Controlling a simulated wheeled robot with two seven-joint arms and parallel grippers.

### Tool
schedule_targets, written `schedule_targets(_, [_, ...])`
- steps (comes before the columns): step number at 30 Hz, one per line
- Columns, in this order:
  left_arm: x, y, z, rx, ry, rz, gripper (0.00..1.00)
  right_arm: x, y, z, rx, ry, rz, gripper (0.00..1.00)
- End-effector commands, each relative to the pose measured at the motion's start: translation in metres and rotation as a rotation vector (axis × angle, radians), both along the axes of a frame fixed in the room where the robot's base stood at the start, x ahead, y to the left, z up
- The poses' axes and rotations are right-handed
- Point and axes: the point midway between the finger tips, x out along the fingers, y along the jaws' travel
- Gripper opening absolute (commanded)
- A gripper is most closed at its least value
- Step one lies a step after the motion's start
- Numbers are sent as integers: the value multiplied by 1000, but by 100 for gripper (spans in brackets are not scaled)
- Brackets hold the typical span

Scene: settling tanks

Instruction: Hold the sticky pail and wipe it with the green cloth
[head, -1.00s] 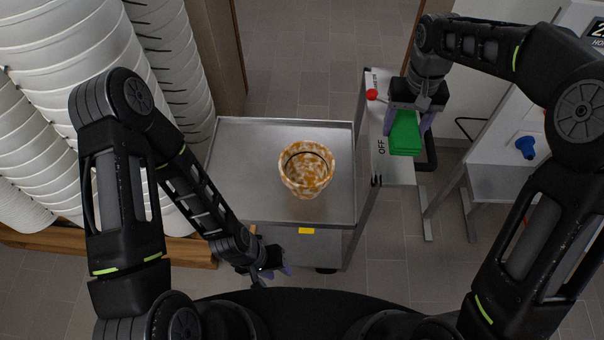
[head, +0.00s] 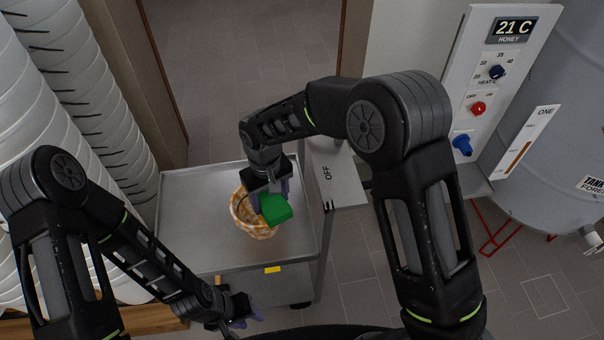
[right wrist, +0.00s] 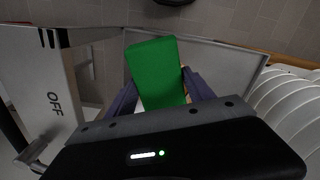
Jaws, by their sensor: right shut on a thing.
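The pail (head: 243,216), pale with orange-brown sticky smears, stands on the metal cart top. My right gripper (head: 270,193) is shut on the green cloth (head: 276,208) over the right part of the pail, hiding part of its opening. I cannot tell whether the cloth touches the pail. In the right wrist view the cloth (right wrist: 158,72) fills the space between the fingers and covers most of the pail. My left gripper (head: 243,318) is low at the front of the cart, apart from the pail; its fingers are too small to tell open from shut.
The metal cart (head: 185,235) has free room around the pail. Tall stacks of white pails (head: 85,110) stand at the left. A panel marked OFF (head: 338,180) is right of the cart. A control panel (head: 497,85) and a grey honey tank (head: 570,130) stand at the right.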

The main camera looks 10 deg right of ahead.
Motion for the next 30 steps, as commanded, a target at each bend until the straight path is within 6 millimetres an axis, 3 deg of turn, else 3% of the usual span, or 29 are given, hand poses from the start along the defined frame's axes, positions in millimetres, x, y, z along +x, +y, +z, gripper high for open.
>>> schedule_targets(4, [0, 0, 0, 0, 0, 0, 36, 11, 15, -6, 2, -3, 8, 29])
schedule_targets(20, [0, 0, 0, 0, 0, 0, 36, 14, 15, -10, 0, -1, 7, 29])
schedule_targets(30, [0, 0, 0, 0, 0, 0, 36, 13, 14, -46, 0, 1, 7, 29])
